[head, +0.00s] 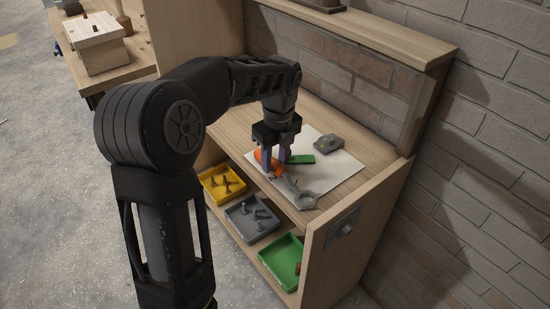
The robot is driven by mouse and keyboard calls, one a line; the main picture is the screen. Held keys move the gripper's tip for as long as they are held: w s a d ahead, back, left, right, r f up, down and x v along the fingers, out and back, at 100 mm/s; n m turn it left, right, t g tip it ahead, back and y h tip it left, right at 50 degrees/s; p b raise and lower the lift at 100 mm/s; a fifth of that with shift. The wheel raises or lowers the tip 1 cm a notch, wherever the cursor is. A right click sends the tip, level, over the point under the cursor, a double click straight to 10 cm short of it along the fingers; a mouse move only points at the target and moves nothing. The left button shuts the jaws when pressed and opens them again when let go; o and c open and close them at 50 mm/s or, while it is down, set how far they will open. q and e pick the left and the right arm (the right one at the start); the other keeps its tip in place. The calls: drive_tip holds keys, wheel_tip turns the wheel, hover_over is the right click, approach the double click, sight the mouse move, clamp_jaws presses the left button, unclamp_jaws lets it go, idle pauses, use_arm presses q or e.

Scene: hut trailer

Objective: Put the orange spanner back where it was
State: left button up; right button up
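My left gripper (275,166) points down over the white sheet (345,165) on the wooden bench top. Its two fingers stand apart. The orange spanner (259,157) is at the fingers, near the left edge of the sheet. It shows beside the left finger and partly between the two, and the fingers hide part of it. I see no firm grip on it, and cannot tell whether a finger touches it. My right gripper is out of view.
A green piece (301,159), a grey tool (301,194) and a dark grey object (328,143) lie on the sheet close by. Yellow (208,194), grey (236,226) and green (270,261) trays sit on the shelf below. A brick wall (480,150) bounds the right.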

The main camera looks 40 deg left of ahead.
sight(277, 163)
use_arm(q)
wheel_tip(277, 163, up, 12)
drive_tip(key=p, duration=0.3)
drive_tip(key=shift+s+d+r, duration=0.15)
drive_tip(key=shift+d, duration=0.3)
drive_tip(key=shift+r, duration=0.1)
idle(0.7)
